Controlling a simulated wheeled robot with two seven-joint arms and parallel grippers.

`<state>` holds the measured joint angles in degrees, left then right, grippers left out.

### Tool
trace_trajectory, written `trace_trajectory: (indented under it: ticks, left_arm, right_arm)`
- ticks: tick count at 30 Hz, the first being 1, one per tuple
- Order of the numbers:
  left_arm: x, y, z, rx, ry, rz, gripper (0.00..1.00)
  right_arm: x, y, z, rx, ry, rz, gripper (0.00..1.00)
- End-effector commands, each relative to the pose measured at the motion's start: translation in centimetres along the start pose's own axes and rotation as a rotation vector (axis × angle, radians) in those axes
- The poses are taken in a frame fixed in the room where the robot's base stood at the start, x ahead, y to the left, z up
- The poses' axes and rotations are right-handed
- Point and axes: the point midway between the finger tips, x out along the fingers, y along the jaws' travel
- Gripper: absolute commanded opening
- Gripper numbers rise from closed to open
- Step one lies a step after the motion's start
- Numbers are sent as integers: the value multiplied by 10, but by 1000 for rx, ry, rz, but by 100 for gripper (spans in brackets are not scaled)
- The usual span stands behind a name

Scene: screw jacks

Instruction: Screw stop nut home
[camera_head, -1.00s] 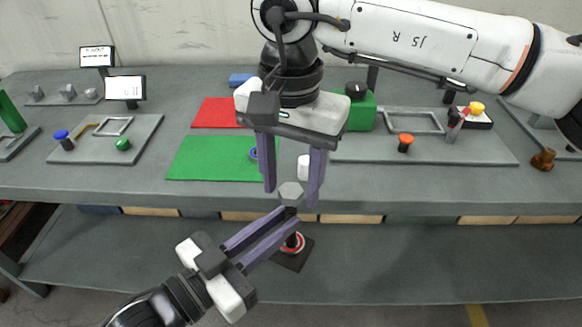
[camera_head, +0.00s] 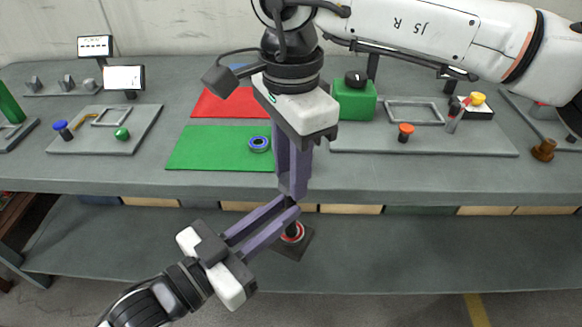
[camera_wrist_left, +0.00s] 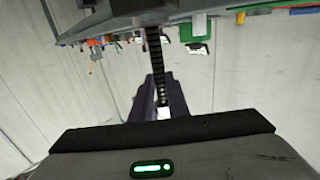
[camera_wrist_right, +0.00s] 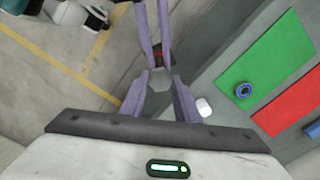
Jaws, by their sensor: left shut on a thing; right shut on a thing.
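The jack's red-and-white base ring (camera_head: 292,234) stands on a dark plate in front of the bench, below my left fingers. My left gripper (camera_head: 291,203) is shut on the dark threaded rod, which shows upright between its fingers in the left wrist view (camera_wrist_left: 156,62). My right gripper (camera_head: 293,188) comes from above, fingers down, just above the left fingertips. In the right wrist view its fingers are shut on a grey hexagonal nut (camera_wrist_right: 160,78) at the rod's top. The fingers hide this nut in the head view. How far it is threaded on cannot be told.
A blue ring (camera_head: 259,144) lies on the green mat (camera_head: 205,148), with a red mat (camera_head: 222,104) behind. A small white piece (camera_wrist_right: 204,107) is near the bench edge. A green box (camera_head: 354,102) and panels with knobs stand on the bench (camera_head: 420,176).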

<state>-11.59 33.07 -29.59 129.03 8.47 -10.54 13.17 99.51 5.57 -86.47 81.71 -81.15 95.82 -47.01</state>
Motion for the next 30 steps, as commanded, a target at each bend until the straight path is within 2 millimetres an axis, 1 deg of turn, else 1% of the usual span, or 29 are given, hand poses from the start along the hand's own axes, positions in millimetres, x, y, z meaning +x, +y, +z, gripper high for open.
trace_trajectory:
  ticks: [1, 12, 15, 18, 22, 23, 24, 26, 30]
  left_arm:
    - [0, 1, -6, 3, 15, 2, 0]
    - [0, 1, -6, 3, 15, 3, 0]
    - [0, 1, -6, 3, 15, 3, 0]
    - [0, 1, -6, 3, 15, 4, 0]
    - [0, 2, -6, 3, 15, 4, 0]
    - [0, 2, -6, 3, 15, 4, 0]
    - [0, 2, -6, 3, 15, 4, 0]
    - [0, 2, -6, 2, 15, 4, 0]
    - [0, 1, -6, 2, 15, 3, 0]
  right_arm:
    - [0, 0, 0, 106, -1, -2, 2]
    - [0, 0, 1, 931, -4, -2, 2]
    - [0, 0, 1, 1130, -4, -2, 2]
    - [0, 0, 1, 1279, -4, -1, 2]
    - [0, -1, 1, 1265, -5, -2, 2]
    - [0, -1, 1, 1265, -5, -2, 30]
    - [0, -1, 1, 1264, -5, -2, 37]
    - [0, -1, 1, 1264, -4, -2, 47]
    - [0, 0, 1, 1263, -3, -1, 47]
